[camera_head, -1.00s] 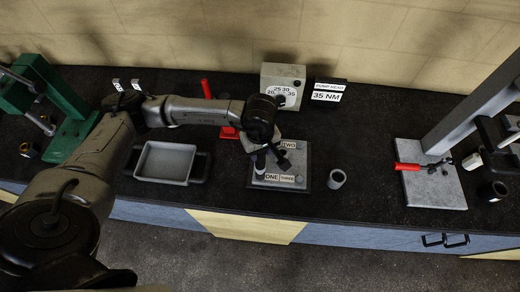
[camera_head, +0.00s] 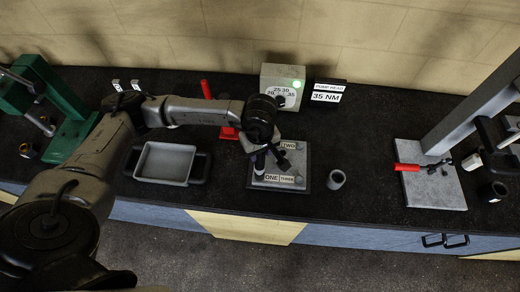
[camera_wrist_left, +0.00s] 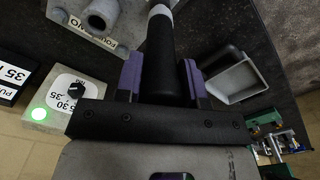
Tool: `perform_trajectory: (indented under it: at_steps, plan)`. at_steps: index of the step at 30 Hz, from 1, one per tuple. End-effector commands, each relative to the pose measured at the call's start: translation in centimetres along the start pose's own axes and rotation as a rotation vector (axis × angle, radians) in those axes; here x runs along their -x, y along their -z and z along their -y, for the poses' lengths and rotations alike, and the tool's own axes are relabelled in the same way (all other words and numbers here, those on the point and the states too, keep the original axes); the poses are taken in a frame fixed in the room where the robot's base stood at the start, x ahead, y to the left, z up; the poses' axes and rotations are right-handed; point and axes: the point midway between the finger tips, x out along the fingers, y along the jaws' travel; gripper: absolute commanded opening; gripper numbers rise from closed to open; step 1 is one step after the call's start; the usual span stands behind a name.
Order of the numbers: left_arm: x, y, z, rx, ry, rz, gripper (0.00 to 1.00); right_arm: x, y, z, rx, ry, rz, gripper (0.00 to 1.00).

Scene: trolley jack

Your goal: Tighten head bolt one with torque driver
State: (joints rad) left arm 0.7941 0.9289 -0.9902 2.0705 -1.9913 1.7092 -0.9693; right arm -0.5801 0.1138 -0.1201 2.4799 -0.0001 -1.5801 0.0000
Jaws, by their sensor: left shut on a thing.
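The pump head (camera_head: 302,157) is a grey plate on the bench with tags ONE, TWO and THREE. My left gripper (camera_head: 268,158) is over its left side, near tag ONE. In the left wrist view, the purple-padded fingers (camera_wrist_left: 160,80) are shut on the black torque driver (camera_wrist_left: 159,50), which has a pale band farther along. The driver's tip and head bolt one are hidden, so I cannot tell whether they touch. The torque box (camera_head: 283,85) has a dial marked 20 to 35 and a lit green lamp (camera_wrist_left: 39,114). My right gripper is out of view.
A sign (camera_head: 328,91) reads PUMP HEAD 35 NM. A grey tray (camera_head: 165,181) lies left of the pump head, and a grey cylinder (camera_head: 337,179) stands close on its right. A red-handled tool (camera_head: 409,167) lies farther right. The bench between is clear.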

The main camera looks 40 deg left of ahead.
Motion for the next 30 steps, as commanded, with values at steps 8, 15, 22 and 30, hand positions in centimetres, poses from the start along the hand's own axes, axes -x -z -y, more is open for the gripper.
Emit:
perform_trajectory:
  at_steps: [8,15,22,30]
  plan:
    - [2.4,0.0,-0.1,-0.001,-0.008,0.001,0.03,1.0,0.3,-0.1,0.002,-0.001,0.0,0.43]
    - [4.1,0.0,-0.1,-0.002,-0.008,0.001,0.03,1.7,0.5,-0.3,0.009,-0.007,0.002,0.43]
    - [4.9,0.0,-0.1,-0.002,-0.008,0.001,0.03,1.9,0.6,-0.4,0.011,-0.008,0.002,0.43]
    - [5.0,0.0,-0.1,-0.002,-0.008,0.002,0.03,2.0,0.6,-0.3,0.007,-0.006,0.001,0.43]
